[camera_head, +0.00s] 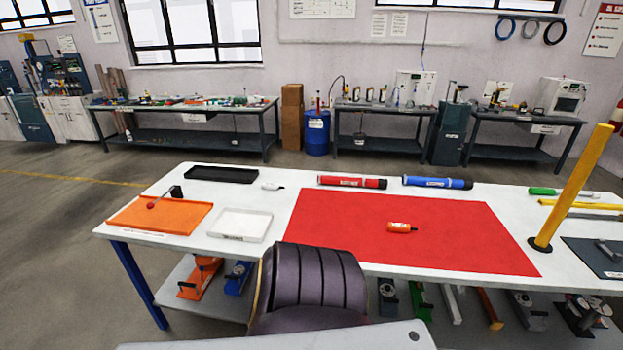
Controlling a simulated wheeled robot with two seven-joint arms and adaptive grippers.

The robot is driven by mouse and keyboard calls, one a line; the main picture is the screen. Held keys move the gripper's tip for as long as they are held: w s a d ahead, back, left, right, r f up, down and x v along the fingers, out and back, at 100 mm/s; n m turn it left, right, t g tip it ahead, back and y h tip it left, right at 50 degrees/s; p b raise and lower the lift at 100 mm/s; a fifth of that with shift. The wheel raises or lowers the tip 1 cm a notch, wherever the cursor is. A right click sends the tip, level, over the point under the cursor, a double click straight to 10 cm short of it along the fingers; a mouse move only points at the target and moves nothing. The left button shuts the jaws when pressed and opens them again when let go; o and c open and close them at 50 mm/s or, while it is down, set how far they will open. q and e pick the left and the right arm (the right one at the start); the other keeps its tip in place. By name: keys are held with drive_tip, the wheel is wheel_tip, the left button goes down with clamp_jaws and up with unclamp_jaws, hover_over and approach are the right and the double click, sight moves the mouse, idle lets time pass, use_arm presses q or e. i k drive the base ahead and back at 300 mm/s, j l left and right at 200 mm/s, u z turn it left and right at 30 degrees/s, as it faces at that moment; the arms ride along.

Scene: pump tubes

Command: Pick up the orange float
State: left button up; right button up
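The orange float (400,227) is a small orange cylinder with a dark tip at its right end. It lies on its side on the red mat (340,225), right of the mat's middle, with clear mat around it. Neither of my grippers shows in the head view, so nothing is seen touching the float.
A red tube (352,182) and a blue tube (437,183) lie behind the mat. An orange tray (140,216), a white tray (240,225) and a black tray (221,174) are at left. A yellow post (573,185) stands at right. A dark chair (310,285) stands at the front edge.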

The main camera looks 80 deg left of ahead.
sight(398, 228)
drive_tip(key=u, duration=2.65)
